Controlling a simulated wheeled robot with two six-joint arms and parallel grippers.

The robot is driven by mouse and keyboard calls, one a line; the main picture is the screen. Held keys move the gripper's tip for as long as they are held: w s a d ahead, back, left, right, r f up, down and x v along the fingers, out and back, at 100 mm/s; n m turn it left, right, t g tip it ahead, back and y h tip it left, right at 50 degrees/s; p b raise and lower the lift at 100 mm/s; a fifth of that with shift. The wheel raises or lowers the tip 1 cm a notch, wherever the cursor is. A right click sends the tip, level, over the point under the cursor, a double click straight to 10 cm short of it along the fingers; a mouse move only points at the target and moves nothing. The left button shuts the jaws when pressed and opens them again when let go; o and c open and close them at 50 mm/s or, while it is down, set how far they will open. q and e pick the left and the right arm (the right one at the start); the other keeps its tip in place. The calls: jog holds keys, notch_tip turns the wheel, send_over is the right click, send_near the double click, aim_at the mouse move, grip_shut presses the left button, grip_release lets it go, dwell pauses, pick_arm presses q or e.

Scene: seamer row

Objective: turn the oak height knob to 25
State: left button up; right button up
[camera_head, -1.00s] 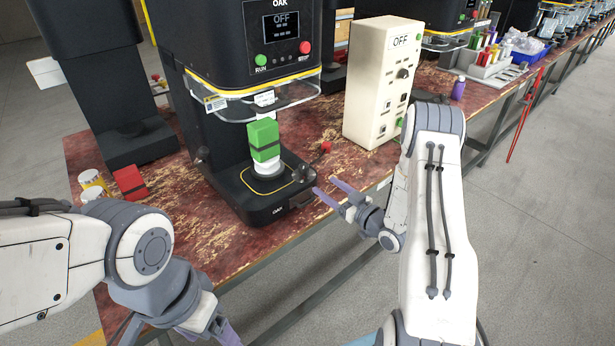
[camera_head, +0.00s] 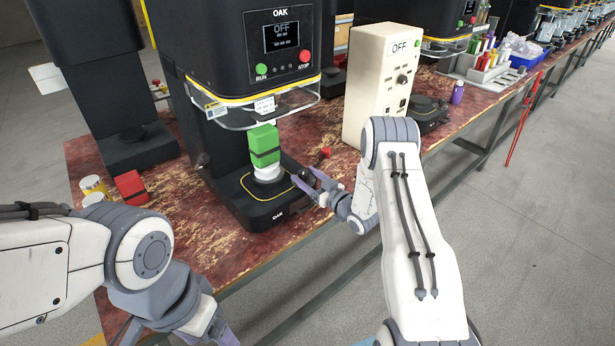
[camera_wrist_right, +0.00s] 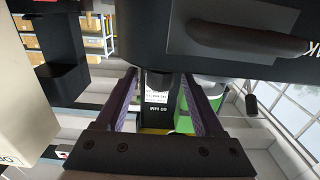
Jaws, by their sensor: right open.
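The OAK machine (camera_head: 235,60) is black, with a panel reading OFF. A small dark knob (camera_head: 306,174) at the right side of its base is partly hidden by my right gripper (camera_head: 309,180). That gripper is open, its purple fingers on either side of the knob's area. In the right wrist view the gripper (camera_wrist_right: 158,78) shows spread fingers, with a dark rounded part, seemingly the knob (camera_wrist_right: 166,84), between them. I cannot tell whether they touch it. A 60 MM marking shows beyond. My left gripper (camera_head: 222,333) is low at the bottom edge, partly cut off; its opening is unclear.
A green block with a dark band (camera_head: 264,143) stands on a white piece on the machine's base. A red-tipped part (camera_head: 325,152) is close behind my right gripper. A cream control box (camera_head: 378,90) reading OFF stands to the right. A red block (camera_head: 131,187) lies left.

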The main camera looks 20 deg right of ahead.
jog(key=shift+c, duration=0.3)
grip_shut()
jog(key=shift+a+m+h, duration=0.1)
jog(key=shift+m+h, duration=0.3)
jog(key=shift+h, duration=0.2)
jog(key=shift+a+f+m+t+h, duration=0.1)
jog(key=shift+a+m+t+h, duration=0.15)
jog(key=shift+m+h, duration=0.4)
jog(key=m+h, duration=0.1)
jog(key=h, duration=0.1)
jog(key=m+h+b, duration=0.1)
jog(key=h, duration=0.1)
jog(key=shift+a+t+b, duration=0.15)
jog(key=shift+t+b, duration=0.1)
jog(key=shift+b, duration=0.05)
jog(key=m+h+b, duration=0.1)
jog(key=m+h, duration=0.1)
jog(key=h, duration=0.1)
jog(key=m+g+h+b, duration=0.1)
jog(key=m+h, duration=0.1)
jog(key=h, duration=0.1)
jog(key=shift+a, duration=0.2)
jog(key=shift+m+g+h, duration=0.3)
jog(key=shift+m+h, duration=0.05)
jog(key=shift+h, duration=0.2)
jog(key=shift+b, duration=0.3)
